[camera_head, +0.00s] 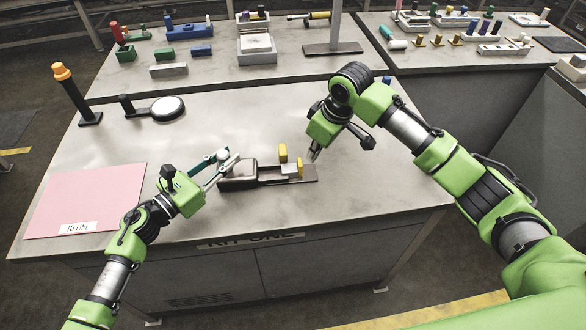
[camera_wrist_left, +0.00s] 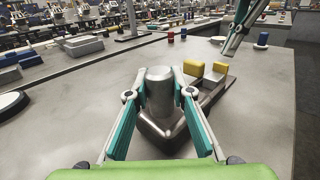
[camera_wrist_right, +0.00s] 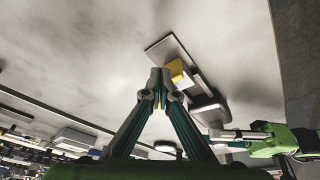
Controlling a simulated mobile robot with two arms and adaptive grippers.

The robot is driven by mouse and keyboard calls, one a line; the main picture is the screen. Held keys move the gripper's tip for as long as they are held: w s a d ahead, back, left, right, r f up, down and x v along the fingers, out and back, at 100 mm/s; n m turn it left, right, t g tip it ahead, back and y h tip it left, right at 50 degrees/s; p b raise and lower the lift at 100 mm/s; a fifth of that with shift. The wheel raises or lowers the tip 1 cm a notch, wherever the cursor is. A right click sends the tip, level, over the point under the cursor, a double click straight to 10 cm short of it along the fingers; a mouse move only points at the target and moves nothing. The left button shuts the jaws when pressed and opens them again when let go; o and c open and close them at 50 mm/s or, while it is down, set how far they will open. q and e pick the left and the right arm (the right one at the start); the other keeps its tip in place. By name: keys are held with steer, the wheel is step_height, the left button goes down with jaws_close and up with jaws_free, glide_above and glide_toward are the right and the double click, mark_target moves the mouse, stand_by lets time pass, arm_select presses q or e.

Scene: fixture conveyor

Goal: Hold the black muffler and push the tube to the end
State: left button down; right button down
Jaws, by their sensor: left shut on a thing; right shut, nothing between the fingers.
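The black muffler (camera_head: 238,176) lies on a flat fixture plate (camera_head: 311,173) near the table's front edge. In the left wrist view its dark body (camera_wrist_left: 165,132) shows beneath a grey cylinder (camera_wrist_left: 159,92). My left gripper (camera_head: 228,168) is shut at the muffler's left end, its fingers on both sides of that cylinder. A dark tube (camera_head: 269,174) appears to run right from the muffler to a pale block (camera_head: 290,170); its ends are unclear. My right gripper (camera_head: 314,156) is shut and empty, above the plate's right end, apart from the tube. It also shows in the right wrist view (camera_wrist_right: 160,82).
Two yellow blocks (camera_head: 283,153) (camera_head: 300,168) stand on the fixture. A pink sheet (camera_head: 85,200) lies left. A round black-rimmed disc (camera_head: 167,107) and an orange-topped post (camera_head: 75,95) stand behind. Table right of the fixture is clear.

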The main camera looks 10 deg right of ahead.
mark_target(290, 167)
arm_select(q)
steer(key=shift+f, duration=0.15)
arm_select(e)
steer(key=shift+f, duration=2.25)
steer(key=shift+a, duration=0.1)
steer(key=shift+w+a, duration=0.2)
steer(key=shift+a, duration=3.2)
steer(key=shift+d, duration=0.65)
steer(key=shift+r, duration=3.55)
arm_select(q)
steer(key=c, duration=1.7)
jaws_free()
